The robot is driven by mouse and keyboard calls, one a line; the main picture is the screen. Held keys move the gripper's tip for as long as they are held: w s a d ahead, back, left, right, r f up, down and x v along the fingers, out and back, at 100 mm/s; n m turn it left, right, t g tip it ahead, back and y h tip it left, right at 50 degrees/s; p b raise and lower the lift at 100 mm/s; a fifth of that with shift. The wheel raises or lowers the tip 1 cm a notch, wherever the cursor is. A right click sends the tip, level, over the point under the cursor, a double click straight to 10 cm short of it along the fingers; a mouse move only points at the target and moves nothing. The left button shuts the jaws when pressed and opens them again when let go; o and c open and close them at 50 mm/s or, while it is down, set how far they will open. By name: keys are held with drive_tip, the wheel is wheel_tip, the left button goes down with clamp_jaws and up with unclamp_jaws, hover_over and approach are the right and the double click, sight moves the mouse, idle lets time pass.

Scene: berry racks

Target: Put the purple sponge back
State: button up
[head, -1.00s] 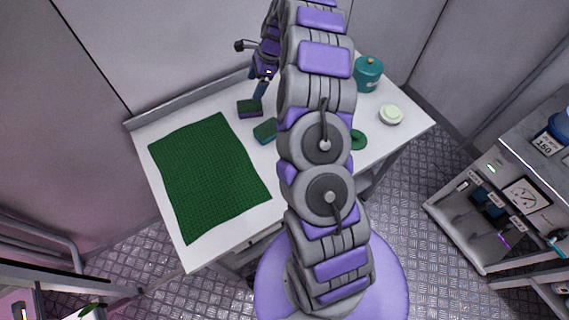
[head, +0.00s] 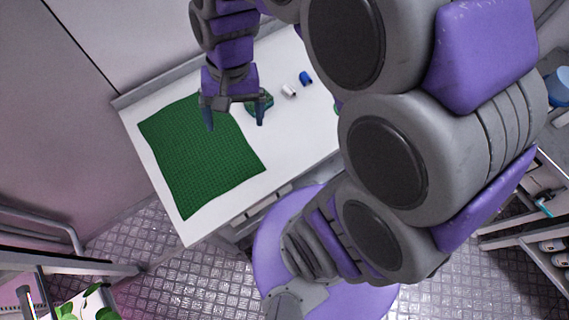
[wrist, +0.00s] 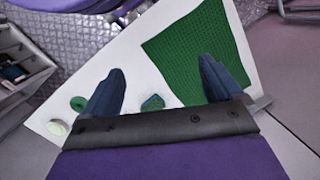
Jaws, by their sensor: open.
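My gripper (head: 235,124) is open and empty, pointing down above the right part of the green mat in the head view. In the wrist view its two dark blue fingers (wrist: 162,66) are spread wide. A teal-green sponge (head: 261,103) lies on the white table just behind the right finger. It also shows between the fingers in the wrist view (wrist: 152,103), apart from them. I cannot make out the purple sponge in either current view; my gripper may cover it.
The green mat (head: 190,165) covers the left of the white table (head: 290,130). A white cylinder (head: 289,91) and a blue one (head: 306,78) lie further right. In the wrist view a green disc (wrist: 78,103) and a pale dish (wrist: 57,126) sit left. A wall borders the back.

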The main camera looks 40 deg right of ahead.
drive_tip(key=s+d+f+n+h, duration=0.1)
drive_tip(key=s+n, duration=0.4)
drive_tip(key=s, duration=1)
drive_tip(key=shift+d+h, duration=0.35)
drive_tip(key=shift+h, duration=0.15)
